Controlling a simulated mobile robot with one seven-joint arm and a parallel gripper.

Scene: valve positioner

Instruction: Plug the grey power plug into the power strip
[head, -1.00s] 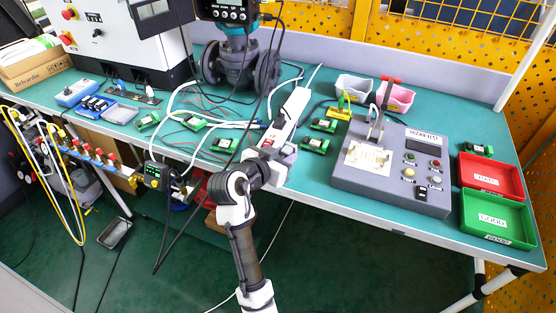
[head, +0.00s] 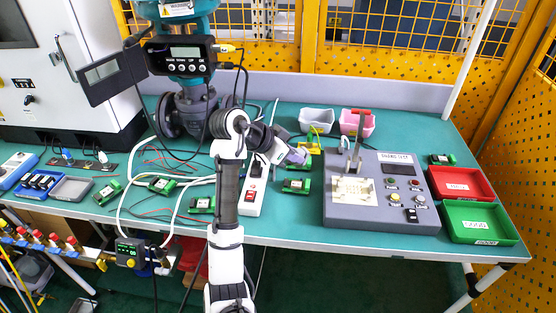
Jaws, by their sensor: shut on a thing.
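The white power strip (head: 252,198) lies lengthwise on the green bench, with a red switch at its near end. My arm crosses in front of it and hides part of its far half. My gripper (head: 300,156) is just right of the strip's far half, above the bench. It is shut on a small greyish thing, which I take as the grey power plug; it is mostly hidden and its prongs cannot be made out. I see no contact between the held thing and the strip.
A grey test box (head: 370,213) with a lever stands to the right. Green circuit boards (head: 297,186) lie near the strip. A yellow-green piece (head: 313,143) is close beside my gripper. A red tray (head: 462,184) and green tray (head: 482,222) are at far right. A valve (head: 190,110) stands behind.

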